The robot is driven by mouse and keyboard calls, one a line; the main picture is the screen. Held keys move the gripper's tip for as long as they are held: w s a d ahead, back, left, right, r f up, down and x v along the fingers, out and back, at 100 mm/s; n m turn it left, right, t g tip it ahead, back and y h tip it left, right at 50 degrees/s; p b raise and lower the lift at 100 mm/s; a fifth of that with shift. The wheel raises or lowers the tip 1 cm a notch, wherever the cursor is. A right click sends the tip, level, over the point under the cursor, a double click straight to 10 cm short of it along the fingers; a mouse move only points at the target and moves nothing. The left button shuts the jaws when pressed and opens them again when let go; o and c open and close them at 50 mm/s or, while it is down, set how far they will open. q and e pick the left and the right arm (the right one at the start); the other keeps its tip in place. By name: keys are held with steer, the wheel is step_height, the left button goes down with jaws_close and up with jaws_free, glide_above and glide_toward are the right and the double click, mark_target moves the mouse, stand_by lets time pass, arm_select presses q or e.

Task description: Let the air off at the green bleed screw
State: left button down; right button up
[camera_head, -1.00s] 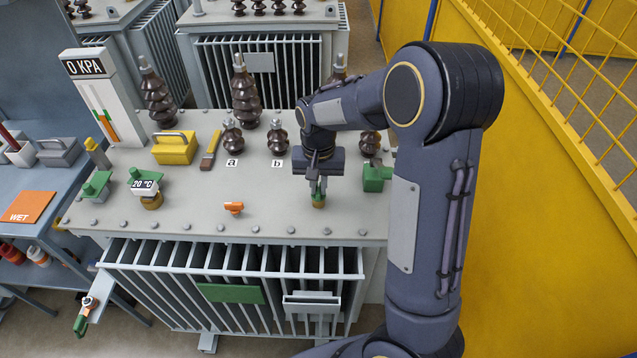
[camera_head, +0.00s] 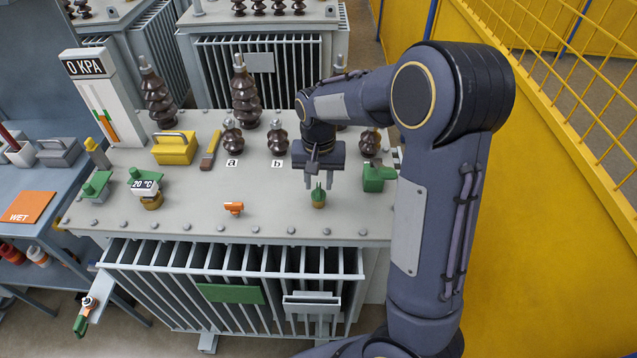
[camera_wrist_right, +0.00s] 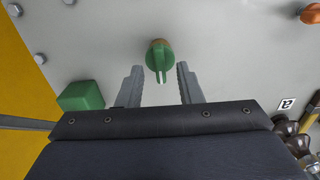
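The green bleed screw (camera_head: 318,194) stands on a brass base on the transformer lid, near its front right. It also shows in the right wrist view (camera_wrist_right: 159,57), its thin fin lying between the lines of my two fingers. My right gripper (camera_head: 320,186) is open and empty, its fingers apart just above and behind the screw. In the wrist view the right gripper (camera_wrist_right: 155,82) has a clear gap on both sides of the screw. My left gripper is not in view.
A green block (camera_head: 374,177) stands right of the screw. Brown insulators, such as the one at b (camera_head: 277,140), stand behind. An orange valve (camera_head: 234,208) lies to the left. The pressure gauge (camera_head: 87,67) reads 0 KPA. A yellow fence (camera_head: 560,180) runs along the right.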

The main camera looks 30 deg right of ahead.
mark_target(318, 188)
step_height(318, 188, up, 6)
steer(key=shift+f, duration=0.25)
steer(key=shift+r, duration=0.35)
steer(key=shift+s, duration=0.1)
steer(key=s+a+r+n+t+y, duration=0.1)
steer(key=s+a+n+t+y, duration=0.1)
steer(key=s, duration=0.9)
steer(key=s+a+r+n+t+y, duration=0.1)
steer(key=s+a, duration=0.4)
steer(key=s, duration=0.6)
steer(key=n+t, duration=0.1)
steer(key=t, duration=0.1)
steer(key=shift+a+r+n+t+y, duration=0.2)
steer(key=shift+a+n+t+y, duration=0.1)
steer(key=shift+n+y, duration=0.1)
